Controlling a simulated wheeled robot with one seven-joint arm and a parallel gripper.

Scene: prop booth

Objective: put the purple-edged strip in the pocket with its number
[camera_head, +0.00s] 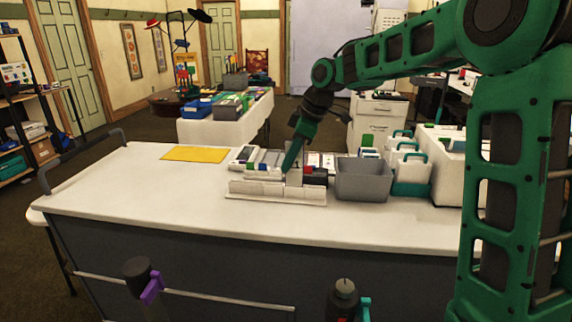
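My gripper (293,165) points down over the middle of the counter, at a low white pocketed rack (262,190). Its fingertips are too small and dark to tell whether they are open or shut. A small pale upright piece (296,160) with a dark mark stands right at the fingertips. I cannot tell whether it is gripped or stands in the rack. I cannot make out a purple edge on any strip. The pocket numbers are too small to read, and my gripper hides part of the rack.
A grey bin (363,181) stands right of the rack, with white holders with teal handles (411,167) beyond it. Small items with red and blue parts (313,171) sit close by the rack. A yellow sheet (195,154) lies left. The counter's left front (130,200) is clear.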

